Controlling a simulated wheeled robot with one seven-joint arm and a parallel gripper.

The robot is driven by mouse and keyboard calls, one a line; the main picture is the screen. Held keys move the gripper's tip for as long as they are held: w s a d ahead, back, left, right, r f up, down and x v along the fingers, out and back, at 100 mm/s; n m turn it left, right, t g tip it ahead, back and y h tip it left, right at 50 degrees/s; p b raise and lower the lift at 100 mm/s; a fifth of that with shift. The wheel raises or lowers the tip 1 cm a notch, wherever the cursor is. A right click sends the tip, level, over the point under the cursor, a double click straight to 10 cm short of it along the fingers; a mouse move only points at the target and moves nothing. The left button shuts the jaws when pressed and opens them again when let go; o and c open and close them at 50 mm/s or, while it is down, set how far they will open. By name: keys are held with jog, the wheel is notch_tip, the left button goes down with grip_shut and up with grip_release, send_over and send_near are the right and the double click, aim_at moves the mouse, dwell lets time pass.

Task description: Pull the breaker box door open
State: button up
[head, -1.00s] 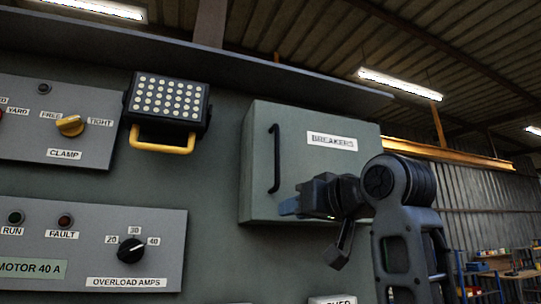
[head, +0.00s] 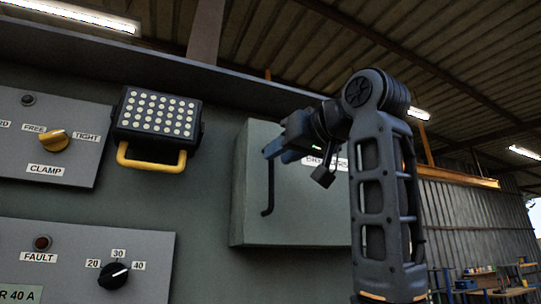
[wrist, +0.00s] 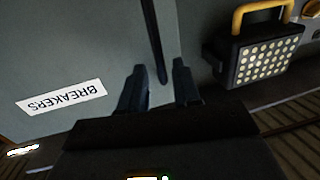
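The breaker box (head: 300,215) is a grey-green box on the panel, with its door shut. Its label (wrist: 62,97) reads BREAKERS and appears upside down in the wrist view; my arm partly covers it in the head view. The dark vertical bar handle (head: 268,185) is near the door's left edge. My gripper (head: 272,150) is at the upper part of the handle. In the wrist view my gripper (wrist: 158,75) has its two fingers apart, with the handle (wrist: 153,45) running toward the gap between them. I cannot tell whether the fingers touch it.
A lamp with a yellow handle (head: 157,120) is mounted left of the box. A clamp knob panel (head: 50,145) and an overload knob panel (head: 90,255) are further left. A ledge (head: 170,75) runs above the box. A workbench (head: 500,285) stands far right.

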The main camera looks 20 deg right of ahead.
jog(key=shift+w+a+p, duration=0.2)
jog(key=shift+w+p, duration=0.05)
jog(key=shift+w, duration=0.8)
jog(key=shift+w+a+p, duration=0.2)
jog(key=shift+w+p, duration=0.05)
jog(key=shift+w, duration=0.8)
jog(key=shift+c, duration=0.2)
grip_shut()
